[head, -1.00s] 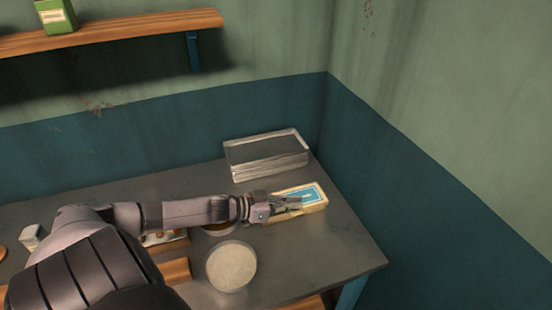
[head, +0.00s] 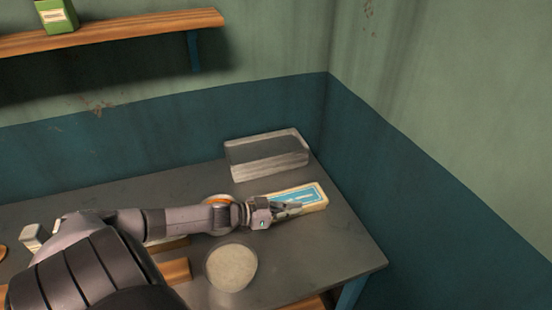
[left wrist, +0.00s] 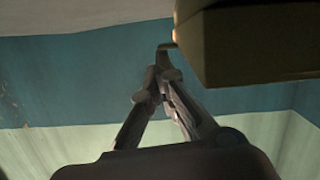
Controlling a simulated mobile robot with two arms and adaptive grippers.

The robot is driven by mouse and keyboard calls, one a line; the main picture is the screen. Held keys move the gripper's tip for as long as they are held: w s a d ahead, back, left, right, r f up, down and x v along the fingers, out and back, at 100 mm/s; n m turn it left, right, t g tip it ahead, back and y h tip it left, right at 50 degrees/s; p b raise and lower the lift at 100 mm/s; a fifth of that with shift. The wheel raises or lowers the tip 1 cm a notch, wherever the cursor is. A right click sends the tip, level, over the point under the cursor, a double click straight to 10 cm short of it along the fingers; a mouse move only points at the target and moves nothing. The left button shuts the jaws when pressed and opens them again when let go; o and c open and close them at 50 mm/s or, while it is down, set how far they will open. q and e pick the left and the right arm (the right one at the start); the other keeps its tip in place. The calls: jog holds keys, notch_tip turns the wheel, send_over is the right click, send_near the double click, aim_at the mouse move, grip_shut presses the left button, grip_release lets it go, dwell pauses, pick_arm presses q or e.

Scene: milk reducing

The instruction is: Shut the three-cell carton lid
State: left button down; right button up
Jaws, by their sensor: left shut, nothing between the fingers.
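The carton (head: 315,200) is a low cream box with a blue label on top, on the right part of the table. Its top looks flat, but I cannot tell whether the lid is fully down. My left gripper (head: 298,206) is shut and empty, at the carton's near side and covering part of it. In the left wrist view the closed fingertips (left wrist: 163,68) are just beside a dark box side, likely the carton (left wrist: 250,45); contact is unclear. My right gripper is not in view.
A grey stack or tray (head: 266,160) stands behind the carton near the wall. A round pale-topped bowl (head: 231,268) stands in front of my arm. An orange-rimmed round thing (head: 216,199) is partly hidden behind it. The table (head: 325,250) is bare at the front right.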

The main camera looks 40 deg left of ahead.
pick_arm(q)
notch_tip(320, 180, up, 10)
dwell(0.5)
jog(key=shift+f, duration=0.1)
